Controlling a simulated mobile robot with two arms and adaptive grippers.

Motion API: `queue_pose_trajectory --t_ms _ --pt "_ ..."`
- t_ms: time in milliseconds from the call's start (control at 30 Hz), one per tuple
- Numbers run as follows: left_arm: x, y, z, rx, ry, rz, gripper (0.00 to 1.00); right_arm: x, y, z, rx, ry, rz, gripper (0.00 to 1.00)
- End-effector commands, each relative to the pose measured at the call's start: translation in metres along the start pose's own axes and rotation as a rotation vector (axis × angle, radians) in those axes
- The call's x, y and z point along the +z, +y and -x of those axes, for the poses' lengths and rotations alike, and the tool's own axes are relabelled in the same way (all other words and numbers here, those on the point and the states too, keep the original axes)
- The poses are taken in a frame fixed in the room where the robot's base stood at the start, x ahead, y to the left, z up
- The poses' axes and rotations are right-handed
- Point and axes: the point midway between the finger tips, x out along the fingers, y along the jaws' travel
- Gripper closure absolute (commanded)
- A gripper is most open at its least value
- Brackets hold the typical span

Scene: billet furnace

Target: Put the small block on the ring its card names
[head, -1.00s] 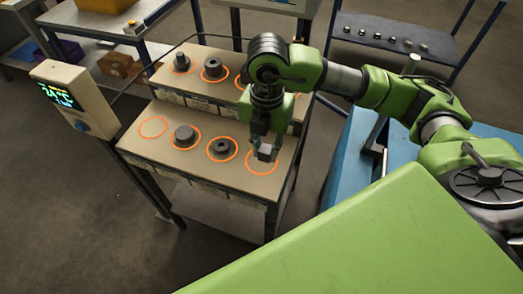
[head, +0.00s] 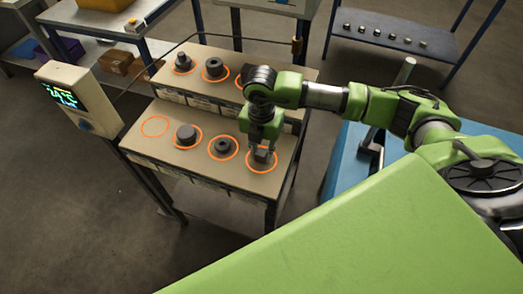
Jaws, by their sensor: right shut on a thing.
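My right gripper (head: 262,149) points down over the front right end of the tan stepped stand (head: 172,154). It is shut on the small grey block (head: 262,157). The block is inside the outline of the orange ring (head: 249,168) at the right end of the front step. I cannot tell if it touches the surface. Cards (head: 208,184) line the front edges of the steps; their writing is too small to read. My left gripper is not in view.
On the front step are an empty ring (head: 155,126), a dark cylinder (head: 186,135) and a dark holed piece (head: 222,146), both in rings. The back step holds more dark pieces (head: 214,68). A display post (head: 80,97) stands left. A blue surface (head: 345,168) lies right.

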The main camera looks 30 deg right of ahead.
Motion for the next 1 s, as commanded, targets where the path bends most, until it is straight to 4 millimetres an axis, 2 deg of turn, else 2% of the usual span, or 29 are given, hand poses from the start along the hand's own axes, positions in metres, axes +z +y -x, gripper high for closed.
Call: queue_pose_trajectory --t_ms 100,133,200,500,667,767,1000 --pt "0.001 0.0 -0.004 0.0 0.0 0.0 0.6 0.0 0.0 -0.004 0.001 0.0 0.0 1.0" --pt "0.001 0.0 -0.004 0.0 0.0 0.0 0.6 0.0 0.0 -0.004 0.0 0.0 0.0 0.76" --pt "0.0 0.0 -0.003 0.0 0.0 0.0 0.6 0.0 0.0 -0.003 0.0 0.0 0.0 0.62" --pt "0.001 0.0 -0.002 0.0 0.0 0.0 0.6 0.0 0.0 -0.002 0.0 0.0 0.0 0.62" --pt "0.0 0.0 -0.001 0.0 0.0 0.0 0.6 0.001 0.001 0.005 0.003 -0.002 0.0 0.62" --pt "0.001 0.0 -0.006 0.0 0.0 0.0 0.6 0.001 0.001 0.021 0.005 -0.003 0.001 0.62" --pt "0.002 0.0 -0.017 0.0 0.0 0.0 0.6 0.001 0.001 0.074 0.005 -0.004 0.001 0.62"
